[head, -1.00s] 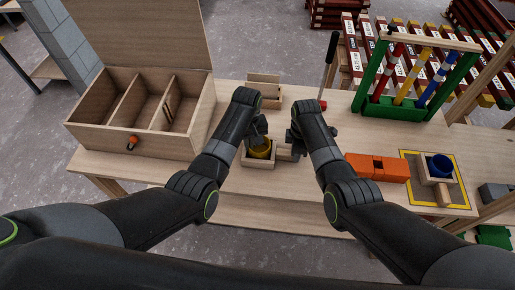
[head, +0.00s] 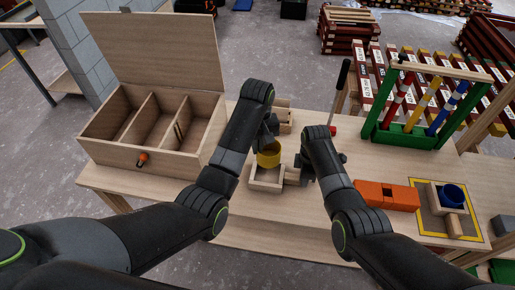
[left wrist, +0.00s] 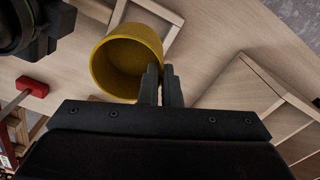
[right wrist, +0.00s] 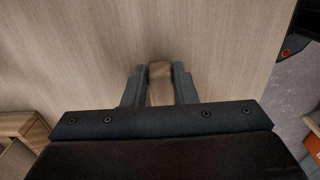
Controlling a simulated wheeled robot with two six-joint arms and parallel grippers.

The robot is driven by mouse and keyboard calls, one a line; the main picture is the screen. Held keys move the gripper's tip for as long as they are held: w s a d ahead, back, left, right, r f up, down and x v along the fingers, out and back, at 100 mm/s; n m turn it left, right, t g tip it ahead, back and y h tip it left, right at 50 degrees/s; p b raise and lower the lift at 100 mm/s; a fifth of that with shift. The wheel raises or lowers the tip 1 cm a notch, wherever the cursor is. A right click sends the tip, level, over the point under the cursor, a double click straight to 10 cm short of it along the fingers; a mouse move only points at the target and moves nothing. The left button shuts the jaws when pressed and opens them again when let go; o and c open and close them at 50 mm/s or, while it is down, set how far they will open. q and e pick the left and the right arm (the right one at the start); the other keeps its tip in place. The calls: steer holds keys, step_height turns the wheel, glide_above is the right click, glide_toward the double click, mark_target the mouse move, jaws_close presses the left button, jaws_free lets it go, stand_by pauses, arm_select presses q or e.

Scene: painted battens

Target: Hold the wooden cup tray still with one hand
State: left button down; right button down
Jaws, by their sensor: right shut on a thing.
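The wooden cup tray (head: 264,187) is a small square holder with a handle, flat on the workbench between my arms. My right gripper (head: 302,172) is shut on its handle; the right wrist view shows the handle (right wrist: 160,88) between the two fingers. A yellow cup (head: 268,157) is above the tray's back part, raised out of it. My left gripper (head: 271,136) is shut on the cup's wall. The left wrist view shows the open, empty yellow cup (left wrist: 122,66) with its rim at the closed fingers (left wrist: 160,85).
A partitioned wooden box (head: 150,128) with raised lid stands left. A small wooden holder (head: 284,115) lies behind. The bench front is clear.

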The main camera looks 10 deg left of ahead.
steer(key=c, duration=1.1)
jaws_free()
steer(key=shift+r, duration=0.1)
step_height(320, 180, up, 12)
